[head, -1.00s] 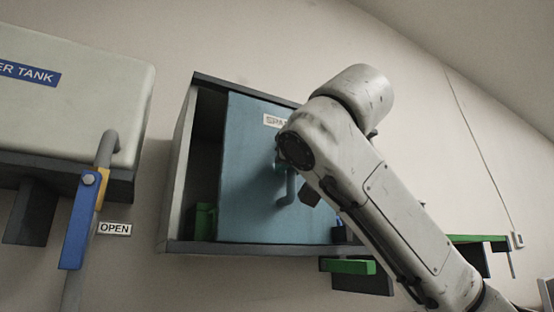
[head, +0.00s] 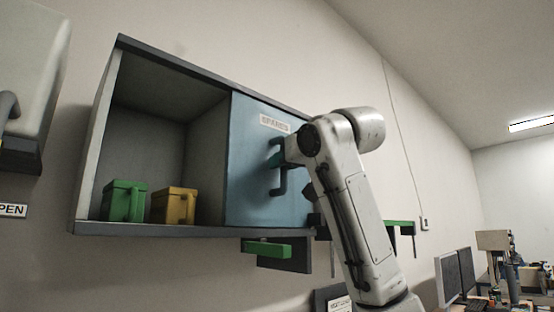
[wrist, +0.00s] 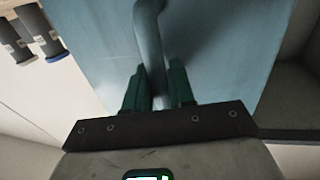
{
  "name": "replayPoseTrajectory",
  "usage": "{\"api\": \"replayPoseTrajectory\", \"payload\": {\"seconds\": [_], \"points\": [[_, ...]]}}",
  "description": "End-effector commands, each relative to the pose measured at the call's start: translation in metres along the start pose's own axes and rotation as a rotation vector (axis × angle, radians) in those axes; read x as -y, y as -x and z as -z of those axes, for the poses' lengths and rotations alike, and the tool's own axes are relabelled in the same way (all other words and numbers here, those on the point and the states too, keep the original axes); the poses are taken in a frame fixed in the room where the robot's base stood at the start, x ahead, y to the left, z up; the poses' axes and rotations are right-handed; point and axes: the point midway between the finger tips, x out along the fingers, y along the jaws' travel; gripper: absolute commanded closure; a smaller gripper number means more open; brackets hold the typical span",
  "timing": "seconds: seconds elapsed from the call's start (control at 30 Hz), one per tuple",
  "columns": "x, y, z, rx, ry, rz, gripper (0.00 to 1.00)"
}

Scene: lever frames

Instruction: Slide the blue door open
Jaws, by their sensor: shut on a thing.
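The blue door (head: 250,150) is a flat sliding panel with a label near its top. It covers the right part of the wall cabinet (head: 150,229), and the left part stands open. The door also fills much of the wrist view (wrist: 215,45). Its bent handle (head: 281,182) stands out from the door face. In the wrist view, the handle (wrist: 149,40) runs down between the two green fingers of my gripper (wrist: 160,90), which is shut on it. In the head view my arm hides part of the door's right side.
A green bin (head: 124,201) and a yellow bin (head: 174,206) stand inside the open left part. Green shelf brackets (head: 266,249) sit below the cabinet. Monitors (head: 455,275) and other equipment stand at the lower right.

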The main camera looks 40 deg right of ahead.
Motion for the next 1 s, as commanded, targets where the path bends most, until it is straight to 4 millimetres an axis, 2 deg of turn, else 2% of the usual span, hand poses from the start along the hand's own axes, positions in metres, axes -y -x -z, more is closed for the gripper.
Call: {"api": "replayPoseTrajectory", "payload": {"seconds": [0.23, 0.27, 0.43, 0.77, 0.87, 1.0], "points": [[0.000, 0.001, 0.002, -0.005, 0.000, -0.001, 1.00], [0.000, 0.001, 0.002, -0.005, 0.000, -0.001, 0.73], [0.000, 0.001, 0.001, -0.004, 0.000, 0.000, 0.58], [0.001, 0.007, 0.000, -0.004, 0.000, 0.001, 0.58], [0.001, 0.020, -0.001, -0.005, 0.000, 0.001, 0.58], [0.001, 0.047, -0.002, -0.006, 0.000, 0.002, 0.58]]}}
